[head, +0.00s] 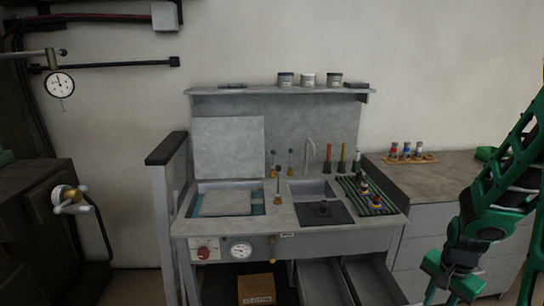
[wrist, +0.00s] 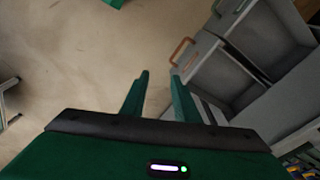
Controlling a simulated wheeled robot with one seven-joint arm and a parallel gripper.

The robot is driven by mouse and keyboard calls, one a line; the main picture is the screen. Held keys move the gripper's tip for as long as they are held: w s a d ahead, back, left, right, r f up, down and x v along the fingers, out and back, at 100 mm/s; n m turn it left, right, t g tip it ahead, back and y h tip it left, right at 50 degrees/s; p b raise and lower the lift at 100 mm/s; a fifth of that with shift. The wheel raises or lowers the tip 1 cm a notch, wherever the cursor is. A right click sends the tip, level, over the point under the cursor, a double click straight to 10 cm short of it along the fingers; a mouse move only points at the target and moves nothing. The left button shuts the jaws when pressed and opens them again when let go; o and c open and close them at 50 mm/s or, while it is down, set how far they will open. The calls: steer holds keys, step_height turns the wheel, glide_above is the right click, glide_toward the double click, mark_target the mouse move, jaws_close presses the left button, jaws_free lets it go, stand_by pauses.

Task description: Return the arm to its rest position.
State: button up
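My green arm (head: 500,195) comes in from the right edge of the head view and is bent downward. My gripper (head: 447,288) hangs at the lower right, beside the workbench and in front of the grey cabinet. In the wrist view my gripper (wrist: 159,74) has its two green fingers apart, with bare floor between them. It is open and holds nothing. Part of the arm is cut off by the right edge of the head view.
The workbench (head: 290,243) has two open drawers (head: 325,282), which stick out near my gripper in the wrist view (wrist: 205,70). A grey cabinet (head: 425,248) stands to its right. A dark machine (head: 40,200) stands at the left. The floor (wrist: 60,60) is mostly clear.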

steer(key=s+a+r+n, duration=0.2)
steer(key=s+r+n, duration=0.1)
steer(key=s+r, duration=0.5)
steer(key=s+a+r+n+y, duration=0.1)
steer(key=s+a+r+n, duration=0.2)
steer(key=s+r, duration=0.6)
steer(key=shift+r+g, duration=0.35)
steer(key=shift+g, duration=0.05)
steer(key=shift+w+f, duration=0.25)
steer(key=shift+w, duration=0.35)
